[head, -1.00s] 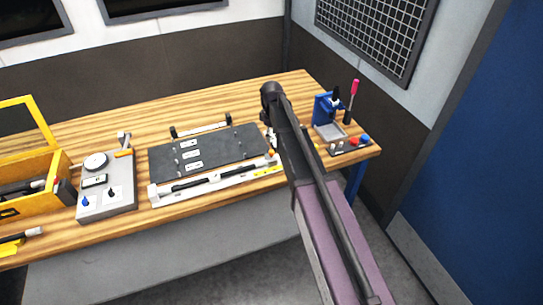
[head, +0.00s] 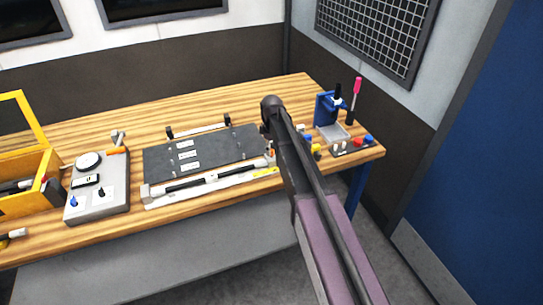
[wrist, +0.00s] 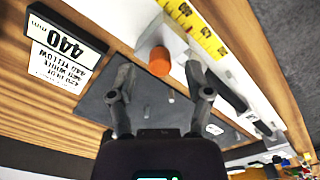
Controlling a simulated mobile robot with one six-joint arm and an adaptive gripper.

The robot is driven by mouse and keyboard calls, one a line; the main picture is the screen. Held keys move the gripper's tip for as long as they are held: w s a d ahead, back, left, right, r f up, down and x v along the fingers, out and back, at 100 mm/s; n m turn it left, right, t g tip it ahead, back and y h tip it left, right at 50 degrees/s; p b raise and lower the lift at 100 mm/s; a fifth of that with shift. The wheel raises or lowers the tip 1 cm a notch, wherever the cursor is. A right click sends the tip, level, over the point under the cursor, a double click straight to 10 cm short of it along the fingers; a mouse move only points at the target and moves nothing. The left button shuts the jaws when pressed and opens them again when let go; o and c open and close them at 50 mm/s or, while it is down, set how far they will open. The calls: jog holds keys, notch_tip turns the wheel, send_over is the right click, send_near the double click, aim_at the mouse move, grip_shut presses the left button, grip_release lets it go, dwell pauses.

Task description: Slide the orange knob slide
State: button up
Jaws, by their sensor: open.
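The orange knob (wrist: 159,61) stands on a pale slide rail (wrist: 235,75) in the wrist view, beside a yellow measuring tape (wrist: 195,28). My gripper (wrist: 158,75) is open and empty, with one finger to each side of the knob's near end; I cannot tell whether either touches it. In the head view, a bit of the orange knob (head: 270,152) shows at the right end of the white rail (head: 208,187). My arm hides most of the gripper there.
A dark plate (head: 215,148) lies behind the rail. A grey control box (head: 100,193) and a yellow toolbox (head: 25,195) stand to the left. A blue fixture (head: 325,108) stands right of my arm. A 440 mm sign (wrist: 65,45) lies near the knob.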

jog(key=shift+f+b, duration=0.7)
jog(key=shift+f, duration=0.25)
jog(key=shift+c, duration=0.3)
grip_shut()
